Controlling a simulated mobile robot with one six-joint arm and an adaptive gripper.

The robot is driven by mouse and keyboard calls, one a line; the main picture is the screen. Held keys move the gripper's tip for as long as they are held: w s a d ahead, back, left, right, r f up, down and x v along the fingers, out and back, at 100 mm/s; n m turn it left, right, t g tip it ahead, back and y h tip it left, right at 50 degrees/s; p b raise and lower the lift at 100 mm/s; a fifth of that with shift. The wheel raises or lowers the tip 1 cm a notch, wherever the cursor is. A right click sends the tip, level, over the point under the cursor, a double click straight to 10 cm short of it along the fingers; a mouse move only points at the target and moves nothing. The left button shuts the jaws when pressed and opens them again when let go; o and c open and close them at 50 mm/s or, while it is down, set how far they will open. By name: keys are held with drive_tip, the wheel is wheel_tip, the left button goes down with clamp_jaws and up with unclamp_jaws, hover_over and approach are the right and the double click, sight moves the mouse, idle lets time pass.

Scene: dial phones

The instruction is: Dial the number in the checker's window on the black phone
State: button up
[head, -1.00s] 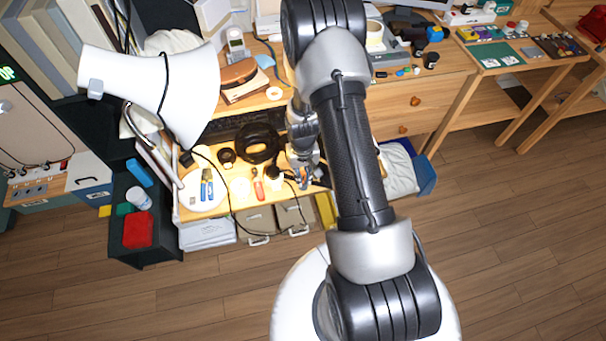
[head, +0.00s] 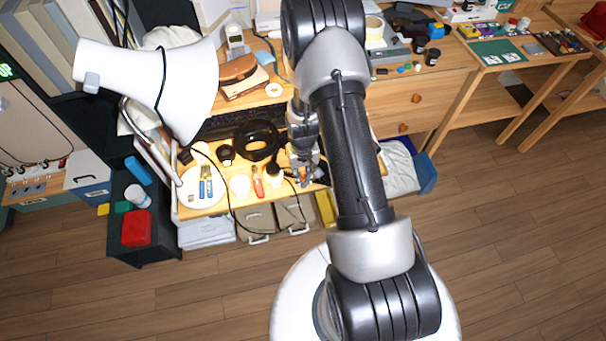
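My gripper (head: 304,178) is small and partly hidden by its wrist. It is over the front of the lit wooden bench, right of a black ring-shaped thing (head: 257,140). I cannot tell whether its fingers are open or shut. I cannot make out a black phone for certain; my arm covers part of the bench. A light grey cordless handset (head: 236,40) stands at the back. A green lit display (head: 5,71), perhaps the checker's window, is cut off at the left edge, and its digits are unreadable.
A big white lamp shade (head: 150,85) hangs over the bench's left side. A red box (head: 137,228) sits lower left. The wooden floor in front is clear.

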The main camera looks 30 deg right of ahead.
drive_tip(key=o, duration=0.3)
wheel_tip(320, 180, up, 12)
idle(0.7)
idle(0.4)
